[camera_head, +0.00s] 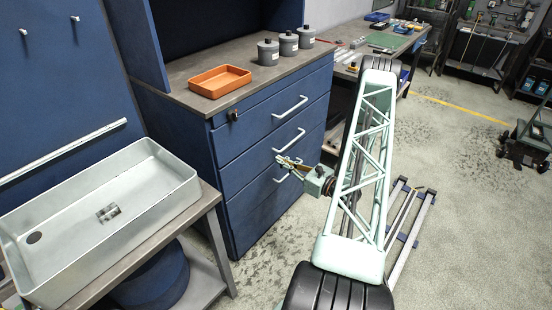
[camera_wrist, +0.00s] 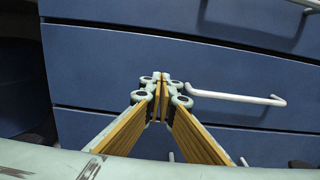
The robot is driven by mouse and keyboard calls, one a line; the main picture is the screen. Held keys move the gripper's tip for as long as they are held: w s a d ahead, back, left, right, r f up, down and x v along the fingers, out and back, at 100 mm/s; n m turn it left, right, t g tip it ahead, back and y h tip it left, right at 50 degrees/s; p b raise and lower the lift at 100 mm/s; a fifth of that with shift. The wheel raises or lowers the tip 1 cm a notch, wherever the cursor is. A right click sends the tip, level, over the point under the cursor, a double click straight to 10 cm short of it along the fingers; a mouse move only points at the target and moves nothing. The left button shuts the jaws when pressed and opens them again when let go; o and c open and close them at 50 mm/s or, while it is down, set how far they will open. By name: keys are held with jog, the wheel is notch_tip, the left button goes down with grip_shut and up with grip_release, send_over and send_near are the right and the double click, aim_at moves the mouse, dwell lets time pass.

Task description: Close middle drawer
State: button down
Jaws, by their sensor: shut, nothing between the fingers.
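The middle drawer (camera_head: 250,157) is in the blue cabinet, between an upper and a lower drawer. Its front looks flush or nearly flush with its neighbours; a small gap cannot be told. Its white bar handle (camera_head: 290,139) is also in the wrist view (camera_wrist: 240,98), running right from the fingertips. My gripper (camera_head: 280,160) is shut and empty, its fingertips (camera_wrist: 161,84) in front of the middle drawer at the left end of the handle. Whether they touch the drawer or handle cannot be told. My gripper partly covers the lower drawer's handle.
An orange tray (camera_head: 220,80) and three grey canisters (camera_head: 289,43) stand on the cabinet top. A grey sink (camera_head: 100,215) on a bench is to the left. The upper drawer handle (camera_head: 290,107) is above my gripper. Open floor (camera_head: 450,200) lies to the right.

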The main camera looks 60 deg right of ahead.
jog(key=s+p, duration=0.1)
jog(key=s, duration=0.5)
jog(key=shift+s+a, duration=0.15)
jog(key=shift+a, duration=0.05)
dwell(0.8)
